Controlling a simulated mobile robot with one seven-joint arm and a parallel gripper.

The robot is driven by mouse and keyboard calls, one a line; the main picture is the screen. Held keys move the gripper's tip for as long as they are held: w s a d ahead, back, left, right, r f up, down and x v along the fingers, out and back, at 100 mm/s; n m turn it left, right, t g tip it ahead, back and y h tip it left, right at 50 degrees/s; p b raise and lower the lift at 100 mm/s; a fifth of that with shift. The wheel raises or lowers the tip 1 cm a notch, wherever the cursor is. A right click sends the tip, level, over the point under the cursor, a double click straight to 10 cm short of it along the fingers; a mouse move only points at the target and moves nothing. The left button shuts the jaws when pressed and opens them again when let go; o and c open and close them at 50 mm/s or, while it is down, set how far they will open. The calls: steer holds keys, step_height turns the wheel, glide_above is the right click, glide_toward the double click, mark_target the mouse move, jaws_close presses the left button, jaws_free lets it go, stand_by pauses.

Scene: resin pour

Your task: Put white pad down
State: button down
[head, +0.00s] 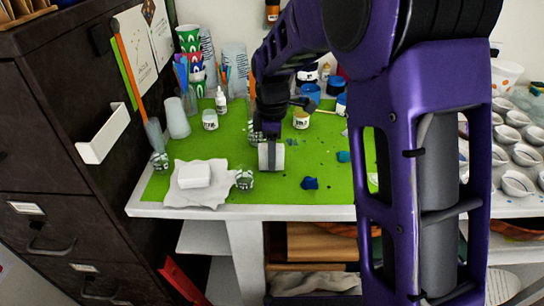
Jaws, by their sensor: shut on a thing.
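My gripper (271,148) reaches down from my purple arm over the front middle of the green mat (330,183). It is shut on a small white pad (264,157), which shows on both sides of a grey finger. The pad is low, close to the mat; I cannot tell whether it touches. Another white block (195,174) with rounded edges lies on a crumpled white cloth (212,197) at the mat's front left.
Small patterned cups (244,180) stand left of the gripper. A dark blue lump (310,183) lies to its right. Bottles, jars and paper cups (190,40) crowd the back. A dark cabinet (50,130) stands left. My arm hides part of the table's right side.

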steer(key=shift+f, duration=0.15)
steer(key=c, duration=0.5)
jaws_free()
step_height(320, 180, up, 12)
steer(key=shift+r+p, duration=0.2)
steer(key=shift+p, duration=0.85)
